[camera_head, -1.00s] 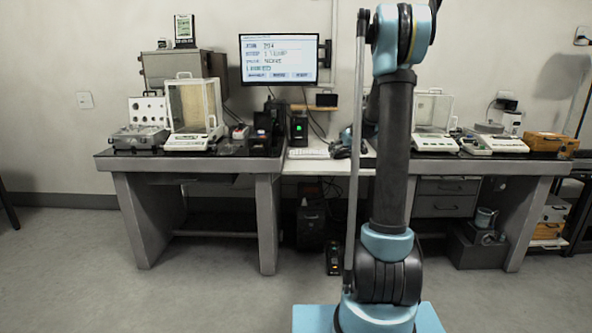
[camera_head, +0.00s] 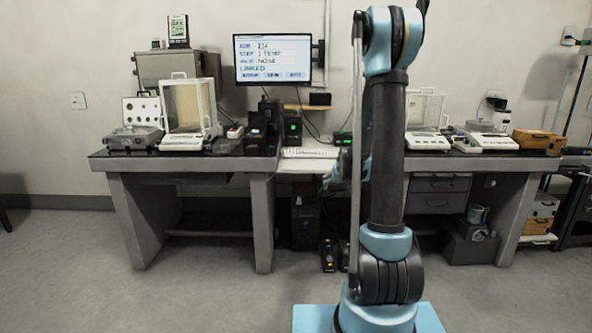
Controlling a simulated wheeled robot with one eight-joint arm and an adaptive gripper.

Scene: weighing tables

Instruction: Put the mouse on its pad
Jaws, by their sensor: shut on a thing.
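My gripper (camera_head: 334,180) shows small and dark at the front edge of the low white middle desk (camera_head: 302,164), just left of my upright arm. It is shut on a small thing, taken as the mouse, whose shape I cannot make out. My arm hides part of the gripper and the desk's right part. I cannot make out the mouse pad. A white keyboard (camera_head: 308,153) lies on the desk to the left of my gripper.
A wall monitor (camera_head: 274,60) hangs above the desk. Dark-topped weighing tables flank it: the left one bears a glass balance (camera_head: 187,110) and a grey case (camera_head: 134,137), the right one balances (camera_head: 486,141) and an orange box (camera_head: 538,141). A green-lit device (camera_head: 343,138) stands behind my gripper.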

